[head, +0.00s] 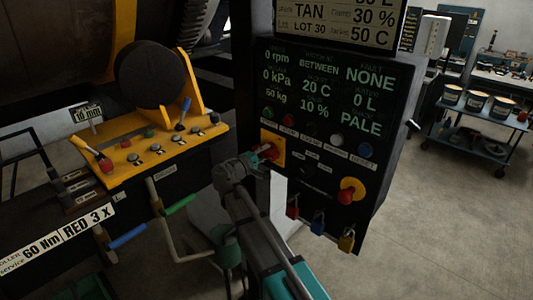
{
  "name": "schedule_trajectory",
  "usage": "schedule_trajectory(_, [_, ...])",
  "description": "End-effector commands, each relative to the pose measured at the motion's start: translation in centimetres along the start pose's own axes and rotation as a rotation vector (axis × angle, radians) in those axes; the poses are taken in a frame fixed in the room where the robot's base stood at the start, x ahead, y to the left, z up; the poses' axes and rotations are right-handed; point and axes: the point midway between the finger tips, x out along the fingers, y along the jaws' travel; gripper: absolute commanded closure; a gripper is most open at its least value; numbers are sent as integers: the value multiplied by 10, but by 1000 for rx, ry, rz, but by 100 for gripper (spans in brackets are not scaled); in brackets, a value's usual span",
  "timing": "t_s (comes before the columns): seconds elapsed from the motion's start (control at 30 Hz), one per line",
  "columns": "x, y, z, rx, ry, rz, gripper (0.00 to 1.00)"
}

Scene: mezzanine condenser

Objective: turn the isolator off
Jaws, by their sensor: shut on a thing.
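The isolator (278,143), a red handle on a square yellow plate, sits at the left edge of the black control panel. My gripper (262,156) reaches it from the lower left and is shut on its red handle. The gripper hides part of the handle, so I cannot tell its exact angle.
A red knob on a round yellow plate (350,190) sits lower right on the panel. Several padlocks (318,223) hang beneath. A yellow lever console (150,150) stands left. A trolley with tins (475,125) is at right, with open floor before it.

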Motion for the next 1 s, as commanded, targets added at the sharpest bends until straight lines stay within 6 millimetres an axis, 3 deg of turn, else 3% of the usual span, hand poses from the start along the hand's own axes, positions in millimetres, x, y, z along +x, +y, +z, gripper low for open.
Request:
schedule_trajectory(0.6, [-1, -1, 2, 580, -2, -5, 100])
schedule_trajectory(1.0, [0, 0, 2, 815, -3, -4, 100])
